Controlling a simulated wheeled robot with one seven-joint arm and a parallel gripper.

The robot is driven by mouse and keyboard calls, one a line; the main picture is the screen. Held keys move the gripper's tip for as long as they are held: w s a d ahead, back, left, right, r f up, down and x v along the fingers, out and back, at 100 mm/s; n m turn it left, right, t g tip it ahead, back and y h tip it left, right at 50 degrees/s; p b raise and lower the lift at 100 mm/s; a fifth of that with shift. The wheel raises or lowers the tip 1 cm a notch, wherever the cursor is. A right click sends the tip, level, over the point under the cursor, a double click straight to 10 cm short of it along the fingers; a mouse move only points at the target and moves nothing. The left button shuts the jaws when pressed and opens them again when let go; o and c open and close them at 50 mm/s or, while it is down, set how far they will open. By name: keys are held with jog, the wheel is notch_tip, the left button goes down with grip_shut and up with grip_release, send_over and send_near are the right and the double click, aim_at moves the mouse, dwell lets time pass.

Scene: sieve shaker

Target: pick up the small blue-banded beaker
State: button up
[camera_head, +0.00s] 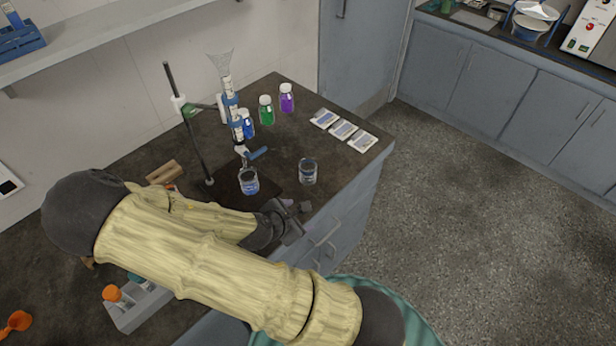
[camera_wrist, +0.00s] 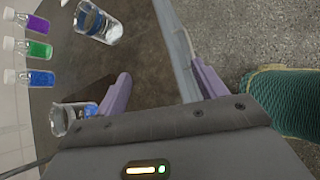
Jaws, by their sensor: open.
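A small clear beaker with a bluish band (camera_head: 308,171) stands upright near the right front edge of the dark bench. In the wrist view the same beaker (camera_wrist: 104,29) is at the top left, beyond the fingertips. A second beaker holding blue liquid (camera_head: 248,181) stands to its left, beneath the burette, and shows partly hidden behind my gripper in the wrist view (camera_wrist: 60,121). My gripper (camera_head: 297,207) is open and empty, low near the bench's front edge and in front of the banded beaker. Bare benchtop and edge show between its fingers (camera_wrist: 161,85).
A burette stand (camera_head: 188,125) rises behind the beakers. Bottles with blue (camera_head: 247,126), green (camera_head: 266,110) and purple (camera_head: 286,99) contents stand behind. Flat white packets (camera_head: 343,130) lie at the right rear. Benchtop around the banded beaker is clear.

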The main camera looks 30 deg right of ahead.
aim_at(306, 176)
jog(key=w+n+t, duration=0.1)
jog(key=n, duration=0.1)
jog(key=w+r+n+t+h, duration=0.1)
jog(key=n, duration=0.1)
jog(key=w+r+n+t+h+b, duration=0.1)
jog(key=n+t, duration=0.1)
jog(key=shift+w+r, duration=0.2)
jog(key=shift+w, duration=0.1)
jog(key=shift+w+r+n+t, duration=0.3)
jog(key=shift+r+n, duration=0.05)
jog(key=shift+n, duration=0.25)
jog(key=shift+w+d+f+b, duration=0.25)
jog(key=shift+b, duration=0.05)
jog(key=p+x, duration=0.1)
jog(key=x, duration=0.9)
jog(key=shift+w+d, duration=0.2)
jog(key=shift+d, duration=0.1)
jog(key=shift+w+d+f, duration=0.15)
jog(key=shift+w+d, duration=0.05)
jog(key=shift+d, duration=0.05)
